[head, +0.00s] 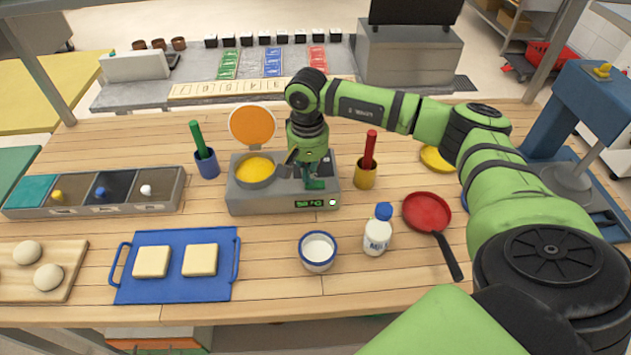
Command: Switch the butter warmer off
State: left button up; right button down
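The butter warmer (262,203) is a grey box at the middle of the wooden counter. A pot of yellow butter (256,169) sits in its left part, with a round orange lid (252,124) standing up behind it. Its front display (309,204) is lit green, and a small light (333,203) beside it glows. My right gripper (307,178) points down over the right part of the warmer's top. Its fingers overlap dark green parts there, so I cannot tell whether it is open or what it touches. Any switch is hidden under it. My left gripper is out of view.
A blue cup with a green-handled tool (206,163) stands left of the warmer, a yellow cup with a red-handled one (366,172) right. In front are a white bowl (318,252), a bottle (378,233), a red pan (427,212) and a blue tray (174,290).

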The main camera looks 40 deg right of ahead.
jog(key=shift+f+b, duration=0.45)
jog(key=shift+f, duration=0.1)
jog(key=shift+r, duration=0.1)
jog(key=shift+r+p, duration=1.8)
jog(key=shift+r, duration=1.65)
